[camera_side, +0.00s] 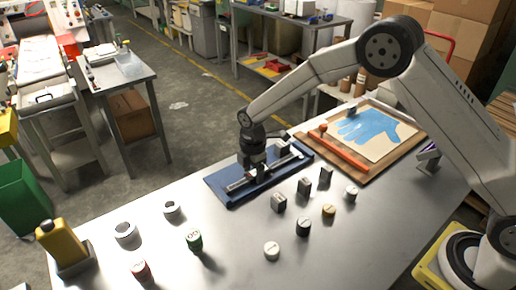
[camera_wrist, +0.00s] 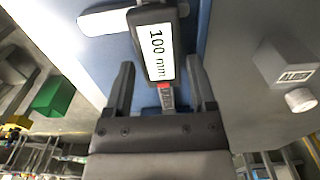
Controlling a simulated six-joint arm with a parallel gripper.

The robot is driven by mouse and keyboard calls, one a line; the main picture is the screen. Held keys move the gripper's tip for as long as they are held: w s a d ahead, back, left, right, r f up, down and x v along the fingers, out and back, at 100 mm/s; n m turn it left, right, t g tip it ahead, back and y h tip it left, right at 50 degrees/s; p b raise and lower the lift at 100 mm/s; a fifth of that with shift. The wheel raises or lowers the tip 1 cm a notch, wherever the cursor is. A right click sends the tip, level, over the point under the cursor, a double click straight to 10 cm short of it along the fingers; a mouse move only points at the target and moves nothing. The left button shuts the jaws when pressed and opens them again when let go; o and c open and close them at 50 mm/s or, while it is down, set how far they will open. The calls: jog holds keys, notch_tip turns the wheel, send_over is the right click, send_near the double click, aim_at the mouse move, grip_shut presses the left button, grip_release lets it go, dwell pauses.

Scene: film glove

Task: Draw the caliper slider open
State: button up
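The caliper (camera_side: 243,182) lies on a blue mat (camera_side: 222,191) on the metal table, in the middle of the side view. My gripper (camera_side: 259,172) points down over the middle of the caliper and hides part of it. In the wrist view, a dark slider housing with a white "100 mm" face (camera_wrist: 160,52) lies between the two fingers of my gripper (camera_wrist: 161,68). The fingers are apart, with blue mat showing between them and the housing. A small red mark shows below the face. How far the slider stands along the beam is hard to tell.
Several small blocks and cylinders, including a grey block (camera_side: 279,203) and a green cylinder (camera_side: 194,240), stand in front of the mat. Behind right is a wooden board (camera_side: 405,152) with a blue glove shape and an orange bar (camera_side: 344,152). A yellow bottle (camera_side: 62,243) stands front left.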

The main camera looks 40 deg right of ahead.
aim_at(254, 173)
jog(key=shift+o, duration=0.4)
jog(key=shift+r, duration=3.9)
jog(key=shift+s+d, duration=0.1)
jog(key=shift+s+d+r+m, duration=0.15)
jog(key=shift+d+m, duration=0.05)
jog(key=shift+m, duration=0.1)
jog(key=s+d+m+t, duration=0.1)
jog(key=s+d+m, duration=0.2)
jog(key=s+m, duration=0.2)
jog(key=s+d+m, duration=0.4)
jog(key=s+m, duration=0.2)
jog(key=s, duration=0.4)
jog(key=s+d+r+m+t, duration=0.1)
jog(key=s+d+m, duration=0.2)
jog(key=s+m, duration=0.3)
jog(key=shift+s+d+t, duration=0.3)
jog(key=shift+s+d, duration=0.1)
jog(key=shift+s, duration=0.35)
